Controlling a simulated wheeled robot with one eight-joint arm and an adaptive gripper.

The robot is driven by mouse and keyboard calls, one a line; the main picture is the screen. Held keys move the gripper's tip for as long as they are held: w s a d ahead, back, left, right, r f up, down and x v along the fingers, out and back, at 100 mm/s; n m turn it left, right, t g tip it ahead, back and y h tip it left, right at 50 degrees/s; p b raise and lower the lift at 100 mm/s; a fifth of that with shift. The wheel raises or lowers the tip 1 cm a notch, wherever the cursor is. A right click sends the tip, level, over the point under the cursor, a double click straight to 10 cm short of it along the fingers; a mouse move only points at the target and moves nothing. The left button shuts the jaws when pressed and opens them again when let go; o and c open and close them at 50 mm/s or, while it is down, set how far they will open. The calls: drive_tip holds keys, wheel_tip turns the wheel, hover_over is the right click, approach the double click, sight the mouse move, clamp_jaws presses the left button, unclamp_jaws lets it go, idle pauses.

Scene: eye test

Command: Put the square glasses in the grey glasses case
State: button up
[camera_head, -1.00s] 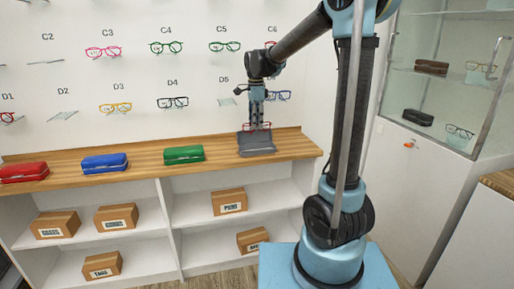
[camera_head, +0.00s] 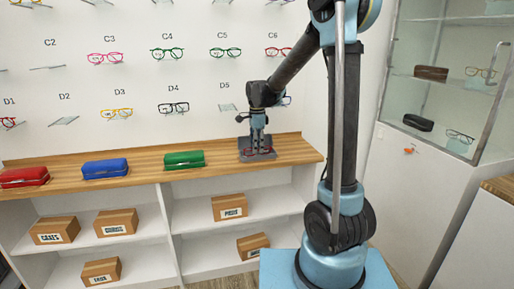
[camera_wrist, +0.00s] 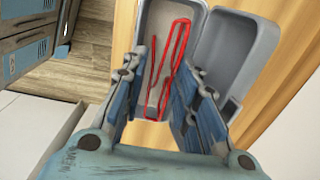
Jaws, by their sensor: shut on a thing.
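The grey glasses case (camera_head: 270,154) stands open at the right end of the wooden counter. In the wrist view its tray half (camera_wrist: 153,14) is on the left and its lid half (camera_wrist: 242,45) on the right. The red-framed glasses (camera_wrist: 172,64) are between my fingers, seen edge-on within the outline of the tray half; I cannot tell whether they touch its floor. In the head view the glasses are mostly hidden by my gripper (camera_head: 257,149), which points down over the case. My gripper (camera_wrist: 160,92) is shut on the glasses.
A green case (camera_head: 184,160), a blue case (camera_head: 105,169) and a red case (camera_head: 24,177) lie shut along the counter (camera_head: 222,156) to the left. Several glasses hang on the wall behind. Cardboard boxes sit on shelves below. A glass cabinet (camera_head: 450,35) stands at right.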

drive_tip(key=o, duration=0.9)
drive_tip(key=shift+f, duration=0.1)
drive_tip(key=shift+o, duration=0.2)
wheel_tip(320, 180, up, 12)
drive_tip(key=s+d+n, duration=0.3)
drive_tip(key=s+d, duration=0.4)
drive_tip(key=d, duration=0.1)
drive_tip(key=s+d+f+n+t, duration=0.1)
drive_tip(key=s+d+f+n, duration=0.5)
drive_tip(key=s, duration=0.6)
drive_tip(key=s+d+f+n+t, duration=0.1)
drive_tip(key=s+d+f+n, duration=0.5)
drive_tip(key=s+d+f, duration=0.2)
drive_tip(key=s+f, duration=0.2)
drive_tip(key=s, duration=0.2)
drive_tip(key=shift+s, duration=0.3)
